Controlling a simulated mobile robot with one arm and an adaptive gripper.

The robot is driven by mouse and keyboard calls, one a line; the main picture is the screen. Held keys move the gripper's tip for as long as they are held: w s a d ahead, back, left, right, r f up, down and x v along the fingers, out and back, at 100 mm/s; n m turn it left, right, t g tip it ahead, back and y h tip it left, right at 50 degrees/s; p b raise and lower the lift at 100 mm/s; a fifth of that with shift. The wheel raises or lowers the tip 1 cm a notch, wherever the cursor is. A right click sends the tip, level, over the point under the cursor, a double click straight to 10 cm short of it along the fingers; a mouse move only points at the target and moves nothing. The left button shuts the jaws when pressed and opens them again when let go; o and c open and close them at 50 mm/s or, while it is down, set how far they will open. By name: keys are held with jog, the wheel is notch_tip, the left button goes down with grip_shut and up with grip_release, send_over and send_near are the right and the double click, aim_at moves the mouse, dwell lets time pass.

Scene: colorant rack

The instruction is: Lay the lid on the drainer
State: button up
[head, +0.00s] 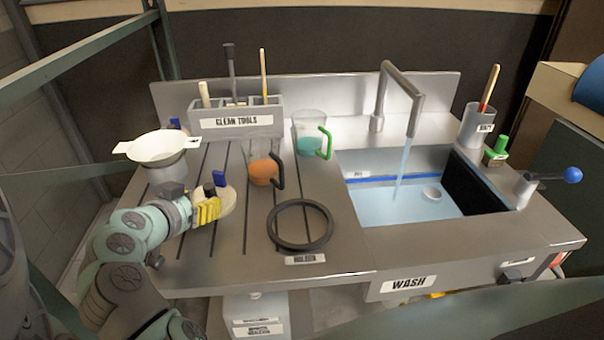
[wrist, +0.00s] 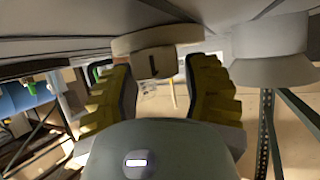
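The lid (head: 229,201) is a pale beige disc low over the left part of the grooved drainer (head: 230,254). I cannot tell whether it touches the metal. My gripper (head: 208,209), with yellow ridged pads, is at the lid's left side. In the wrist view the gripper (wrist: 161,75) has its two fingers apart, with a beige block with a dark mark between their tips. The lid's pale edge (wrist: 155,38) lies just beyond. A narrow gap seems to show beside the right finger, so a firm grip is unclear. A blue block (head: 219,178) shows by the lid.
A white funnel-like bowl (head: 158,148) stands left of the lid. An orange-filled cup (head: 264,171), a green-handled jug (head: 311,135) and a black ring (head: 300,247) are to the right. The tool rack (head: 236,122) is behind. The sink (head: 405,196) has running water.

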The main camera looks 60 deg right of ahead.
jog(key=shift+o, duration=0.6)
jog(key=shift+s+f, duration=0.15)
jog(key=shift+f, duration=0.55)
jog(key=shift+r+p, duration=1.05)
jog(key=shift+p, duration=0.1)
jog(key=p+v, duration=0.1)
jog(key=v, duration=0.5)
jog(key=p+v, duration=0.1)
jog(key=v, duration=0.2)
jog(key=shift+w+a+r+p, duration=0.2)
jog(key=shift+a+r+p, duration=0.1)
jog(key=shift+a+p, duration=0.1)
jog(key=shift+p+v, duration=0.6)
jog(key=shift+v, duration=0.4)
jog(key=shift+s, duration=0.1)
